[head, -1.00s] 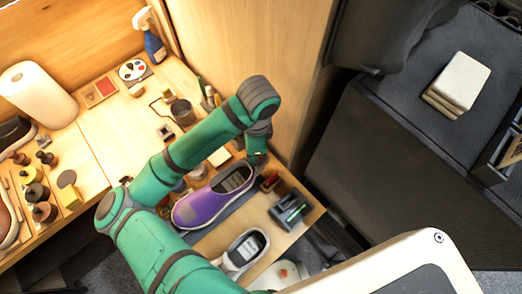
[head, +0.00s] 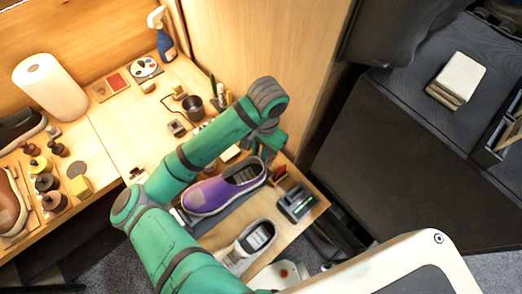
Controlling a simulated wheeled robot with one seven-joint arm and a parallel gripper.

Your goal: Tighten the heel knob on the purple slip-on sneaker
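The purple slip-on sneaker (head: 208,196) lies on the wooden bench in the head view, its toe to the left and its heel to the upper right. It has a white sole and a grey inside. My gripper (head: 266,154) is at the heel end, below my green wrist. The fingers are small and mostly hidden by my arm, so I cannot tell whether they are open or touch anything. The heel knob cannot be made out.
A white shoe (head: 238,262) stands just in front of the sneaker. A dark box-like item (head: 297,203) and a red item (head: 279,174) sit right of the heel. A metal cup (head: 193,106) stands behind my arm. A wooden panel (head: 260,40) rises behind.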

